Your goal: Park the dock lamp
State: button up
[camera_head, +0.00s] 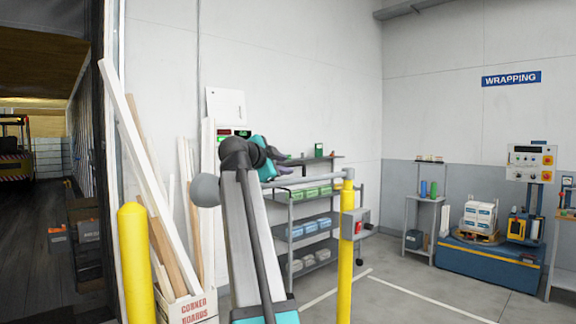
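A grey bar (309,180) runs level from the top of a yellow post (346,255) to the left and passes behind my arm. A round grey head (205,190) shows on the other side of my arm, in line with the bar; it looks like the dock lamp, but the join is hidden. My gripper (287,164) is small in view, just above the bar beside a teal wrist joint. Its two dark fingers look spread apart with nothing between them. I cannot tell whether it touches the bar.
A grey box with a red button (355,223) is on the yellow post. Another yellow post (135,263) stands at left. A shelf rack (283,235) stands behind the bar. Open floor (400,290) lies to the right.

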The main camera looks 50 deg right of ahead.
aim_at(286, 165)
jog(key=shift+p+x, duration=0.35)
jog(key=shift+x, duration=1.75)
jog(key=shift+c, duration=0.4)
grip_shut()
jog(key=shift+a, duration=0.1)
